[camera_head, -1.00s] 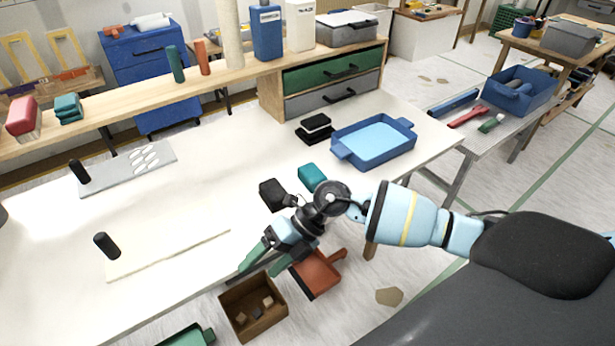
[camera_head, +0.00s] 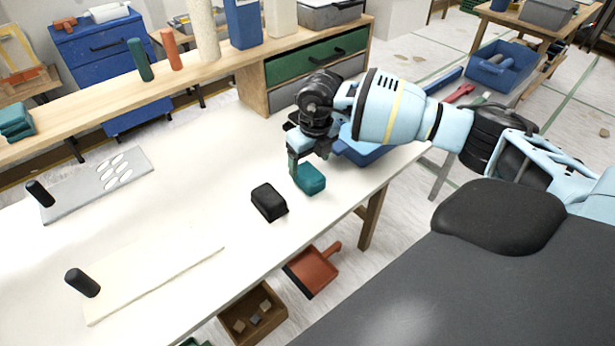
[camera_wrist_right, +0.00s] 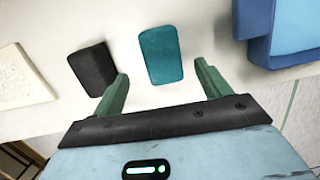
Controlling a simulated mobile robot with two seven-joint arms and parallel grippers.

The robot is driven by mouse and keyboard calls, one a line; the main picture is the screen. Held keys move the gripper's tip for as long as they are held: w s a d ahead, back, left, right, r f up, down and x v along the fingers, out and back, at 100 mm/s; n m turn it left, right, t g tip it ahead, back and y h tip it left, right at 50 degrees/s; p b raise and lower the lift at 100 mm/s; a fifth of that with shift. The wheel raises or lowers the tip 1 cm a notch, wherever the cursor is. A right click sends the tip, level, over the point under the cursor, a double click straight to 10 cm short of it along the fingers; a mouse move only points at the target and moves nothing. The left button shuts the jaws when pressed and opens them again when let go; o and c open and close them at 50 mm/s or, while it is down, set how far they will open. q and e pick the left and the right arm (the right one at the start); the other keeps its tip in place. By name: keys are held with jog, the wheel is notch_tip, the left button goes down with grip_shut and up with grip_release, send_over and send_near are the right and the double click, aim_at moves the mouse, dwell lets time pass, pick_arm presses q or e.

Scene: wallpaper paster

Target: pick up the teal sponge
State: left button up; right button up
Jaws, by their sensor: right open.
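The teal sponge (camera_head: 311,179) lies on the white table near its right front edge. In the right wrist view the sponge (camera_wrist_right: 161,55) lies ahead of the fingertips, between their lines. My right gripper (camera_head: 300,170) is over the table right at the sponge in the head view; its green fingers (camera_wrist_right: 160,78) are spread apart with nothing between them. Whether the fingers touch the sponge cannot be told. My left gripper is not in view.
A black block (camera_head: 268,202) lies just left of the sponge, close to one finger in the right wrist view. A blue tray (camera_head: 362,149) stands to the right, partly hidden by my arm. The table's middle is clear. A red dustpan (camera_head: 313,269) is below the front edge.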

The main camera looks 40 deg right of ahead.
aim_at(309, 172)
jog(key=shift+w+f, duration=0.1)
jog(key=shift+f, duration=0.5)
jog(key=f, duration=0.4)
jog(key=shift+w+d+f, duration=0.15)
jog(key=shift+w+d, duration=0.05)
jog(key=shift+w, duration=0.15)
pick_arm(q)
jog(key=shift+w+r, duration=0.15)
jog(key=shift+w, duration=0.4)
pick_arm(e)
jog(key=shift+f, duration=0.3)
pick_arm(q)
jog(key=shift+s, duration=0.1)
pick_arm(e)
jog(key=shift+f, duration=0.25)
jog(key=c, duration=1.1)
jog(key=shift+o, duration=0.2)
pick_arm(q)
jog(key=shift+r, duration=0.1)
pick_arm(e)
notch_tip(309, 172, up, 11)
jog(key=shift+f, duration=0.2)
